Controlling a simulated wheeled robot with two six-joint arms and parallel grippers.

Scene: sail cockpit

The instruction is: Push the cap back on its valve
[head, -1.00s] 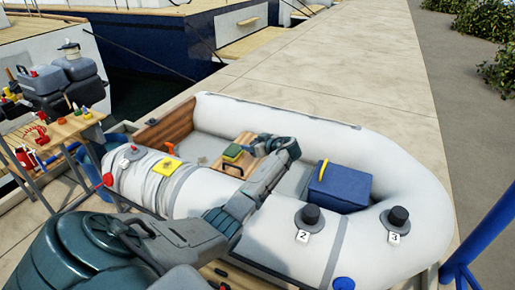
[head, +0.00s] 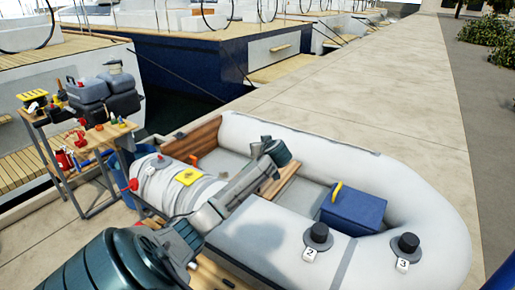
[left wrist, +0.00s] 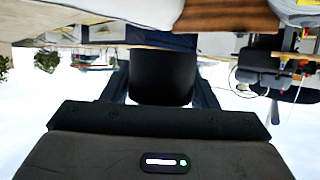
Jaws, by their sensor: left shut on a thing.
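My left gripper (left wrist: 161,92) is shut on a black cylindrical cap (left wrist: 161,74), seen between its fingers in the left wrist view. In the head view my left arm reaches across the near tube of the grey dinghy (head: 425,200); its fingers and the held cap are hidden there. Black caps sit on valve 2 (head: 319,234) and valve 3 (head: 408,243). My right gripper is not in view.
A yellow item (head: 188,176) lies on the tube near the left valve. A blue box (head: 352,210) with a yellow handle stands inside the dinghy. A tool bench (head: 105,134) stands at left. The concrete quay (head: 390,110) behind is clear.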

